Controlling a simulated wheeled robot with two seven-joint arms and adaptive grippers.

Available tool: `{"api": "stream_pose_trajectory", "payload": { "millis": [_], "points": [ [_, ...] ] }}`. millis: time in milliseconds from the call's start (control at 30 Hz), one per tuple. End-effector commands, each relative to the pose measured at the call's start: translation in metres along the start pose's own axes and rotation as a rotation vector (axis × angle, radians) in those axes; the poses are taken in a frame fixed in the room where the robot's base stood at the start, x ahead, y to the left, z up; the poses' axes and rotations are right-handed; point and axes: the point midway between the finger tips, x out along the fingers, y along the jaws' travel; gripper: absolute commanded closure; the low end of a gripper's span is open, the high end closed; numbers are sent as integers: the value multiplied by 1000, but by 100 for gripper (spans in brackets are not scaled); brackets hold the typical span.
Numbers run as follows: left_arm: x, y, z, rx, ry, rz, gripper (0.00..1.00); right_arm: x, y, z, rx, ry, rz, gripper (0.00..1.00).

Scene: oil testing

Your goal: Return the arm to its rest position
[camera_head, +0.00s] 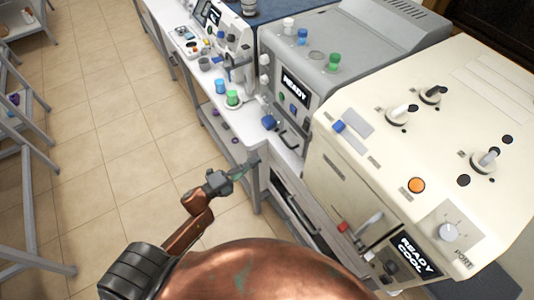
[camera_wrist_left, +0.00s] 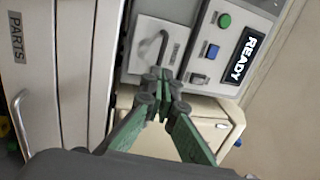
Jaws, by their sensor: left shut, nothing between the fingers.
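My left arm (camera_head: 183,235) comes in from the lower left of the head view, copper-coloured. Its left gripper (camera_head: 252,165) is held over the edge of the bench, in front of the grey machine. In the left wrist view the left gripper (camera_wrist_left: 160,88) has its green-sided fingers together with nothing between them. Behind the fingertips in that view is the grey machine's front with a curved handle (camera_wrist_left: 150,48). I cannot tell whether the fingertips touch anything. My right gripper does not show in either view.
The grey machine (camera_head: 350,40) with a READY screen and the cream machine (camera_head: 400,150) with a READY COOL screen stand at the right. A white bench (camera_head: 240,125) carries green and blue-capped items. A drawer marked PARTS (camera_wrist_left: 40,100) is close by.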

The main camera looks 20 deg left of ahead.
Motion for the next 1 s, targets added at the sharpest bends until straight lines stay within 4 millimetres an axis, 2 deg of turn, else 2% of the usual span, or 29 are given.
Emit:
{"api": "stream_pose_trajectory", "payload": {
  "millis": [100,200,533,633,667,767,867,1000],
  "points": [
    [-19,1,0,-1,-3,2,100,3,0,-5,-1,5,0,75],
    [-27,0,0,-1,0,0,100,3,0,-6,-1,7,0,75],
    [-31,0,0,-2,1,0,100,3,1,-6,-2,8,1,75],
    [-33,12,6,-28,-21,19,100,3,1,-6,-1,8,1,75],
    [-35,20,9,-46,-36,30,100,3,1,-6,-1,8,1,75],
    [-48,62,29,-138,-119,93,100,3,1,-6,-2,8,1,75],
    [-72,123,50,-272,-239,180,100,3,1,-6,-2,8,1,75],
    [-119,213,68,-469,-422,304,100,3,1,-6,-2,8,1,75]
  ]
}}
